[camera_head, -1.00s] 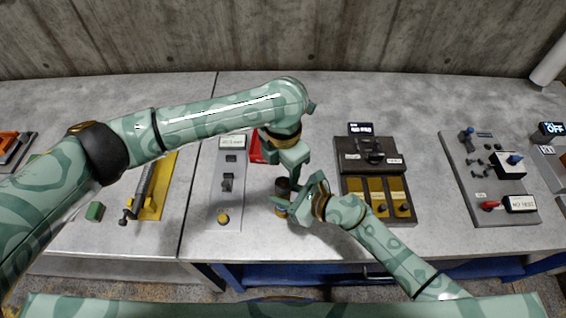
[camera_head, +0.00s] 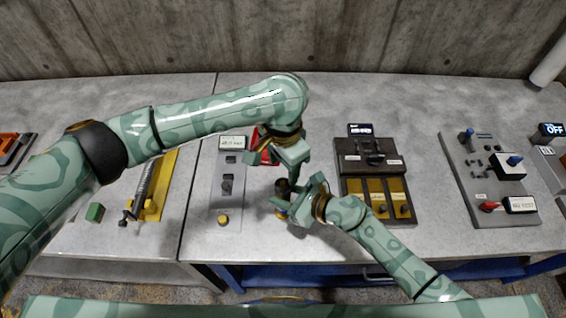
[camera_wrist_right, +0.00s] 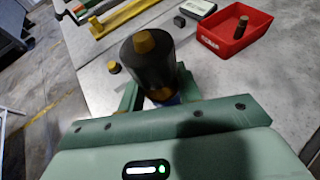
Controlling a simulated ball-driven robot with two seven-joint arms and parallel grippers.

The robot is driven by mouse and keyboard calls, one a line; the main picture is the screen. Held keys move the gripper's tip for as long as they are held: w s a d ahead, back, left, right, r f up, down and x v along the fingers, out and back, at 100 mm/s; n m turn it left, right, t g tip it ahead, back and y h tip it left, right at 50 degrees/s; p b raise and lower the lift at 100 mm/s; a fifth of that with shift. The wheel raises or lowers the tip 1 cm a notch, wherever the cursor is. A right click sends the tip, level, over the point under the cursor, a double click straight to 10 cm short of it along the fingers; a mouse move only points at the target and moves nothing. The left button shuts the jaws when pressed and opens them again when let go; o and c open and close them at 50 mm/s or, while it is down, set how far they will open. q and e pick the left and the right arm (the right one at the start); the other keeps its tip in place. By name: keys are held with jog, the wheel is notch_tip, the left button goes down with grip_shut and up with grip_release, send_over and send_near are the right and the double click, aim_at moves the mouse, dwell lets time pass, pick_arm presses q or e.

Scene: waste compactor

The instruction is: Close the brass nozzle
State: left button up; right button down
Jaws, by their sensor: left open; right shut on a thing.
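The brass nozzle (camera_wrist_right: 146,42) is a short brass-coloured tip on top of a dark cylinder (camera_wrist_right: 148,66), which also shows in the head view (camera_head: 282,187). My right gripper (camera_wrist_right: 158,92) is shut around the lower part of the cylinder, where a bit of blue and brass shows. It also shows in the head view (camera_head: 286,206), low over the table near its front edge. My left gripper (camera_head: 277,167) is open and empty, just above and behind the cylinder in the head view. The nozzle's tip is too small to make out there.
A red tray (camera_wrist_right: 232,40) with a small dark brass-topped piece (camera_wrist_right: 241,26) stands behind, partly hidden by my left gripper in the head view. A grey panel (camera_head: 229,205) lies to the left, a dark panel with brass plates (camera_head: 355,148) to the right.

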aim_at(283, 184)
pick_arm(q)
jog(key=n, duration=0.6)
jog(key=shift+f, duration=4)
jog(key=c, duration=1)
jog(key=o, duration=1.1)
